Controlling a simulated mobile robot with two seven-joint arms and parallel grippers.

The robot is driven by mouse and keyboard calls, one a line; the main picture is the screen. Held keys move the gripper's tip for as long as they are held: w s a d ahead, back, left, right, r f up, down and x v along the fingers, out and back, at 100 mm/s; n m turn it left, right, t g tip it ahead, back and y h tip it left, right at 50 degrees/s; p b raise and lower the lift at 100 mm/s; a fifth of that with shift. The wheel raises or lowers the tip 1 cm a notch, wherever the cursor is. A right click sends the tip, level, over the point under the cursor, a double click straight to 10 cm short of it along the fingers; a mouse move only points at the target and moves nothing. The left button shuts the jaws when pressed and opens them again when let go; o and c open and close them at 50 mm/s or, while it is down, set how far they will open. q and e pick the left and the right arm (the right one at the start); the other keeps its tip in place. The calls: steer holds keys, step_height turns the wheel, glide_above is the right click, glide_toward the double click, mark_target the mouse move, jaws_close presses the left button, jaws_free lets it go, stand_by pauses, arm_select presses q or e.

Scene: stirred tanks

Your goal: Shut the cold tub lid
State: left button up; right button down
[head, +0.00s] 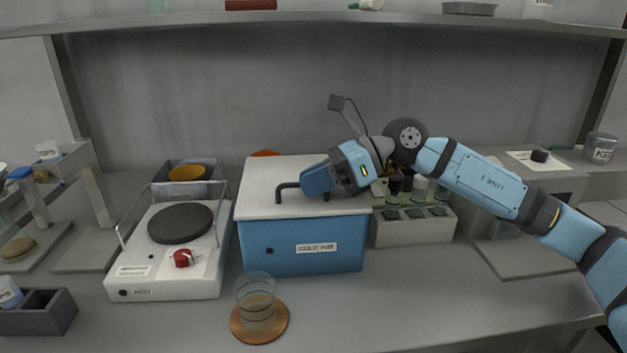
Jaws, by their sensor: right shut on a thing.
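The cold tub (300,258) is a blue box with a label on its front, standing in the middle of the bench. Its white lid (265,178) lies flat over the top, and I see no gap along the front edge. A dark bar handle (286,188) rises from the lid. My right gripper (306,186) is over the lid and shut on the handle, hiding most of it. My right arm comes in from the right. My left gripper is not in view.
A hotplate (180,224) with a guard rail stands left of the tub. A glass beaker (256,300) sits on a round wooden coaster (272,328) in front. A vial rack (412,230) stands right of the tub. A shelf (330,20) runs overhead.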

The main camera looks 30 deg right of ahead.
mark_target(363, 196)
steer(key=c, duration=1.2)
jaws_free()
steer(key=shift+s+f, duration=0.1)
steer(key=shift+f, duration=0.15)
steer(key=shift+r, duration=0.1)
steer(key=shift+d+r, duration=0.1)
steer(key=shift+d, duration=0.25)
steer(key=v, duration=0.8)
steer(key=shift+s+d, duration=0.2)
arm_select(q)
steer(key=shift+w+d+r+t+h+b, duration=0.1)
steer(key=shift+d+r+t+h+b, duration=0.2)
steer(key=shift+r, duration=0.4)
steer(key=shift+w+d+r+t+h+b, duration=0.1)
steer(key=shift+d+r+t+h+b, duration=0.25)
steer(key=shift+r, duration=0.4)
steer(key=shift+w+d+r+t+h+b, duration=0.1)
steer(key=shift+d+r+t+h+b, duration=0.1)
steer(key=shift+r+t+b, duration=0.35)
arm_select(e)
steer(key=shift+v, duration=2.25)
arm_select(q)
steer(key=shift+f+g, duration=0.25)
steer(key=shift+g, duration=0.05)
arm_select(e)
steer(key=shift+r, duration=0.1)
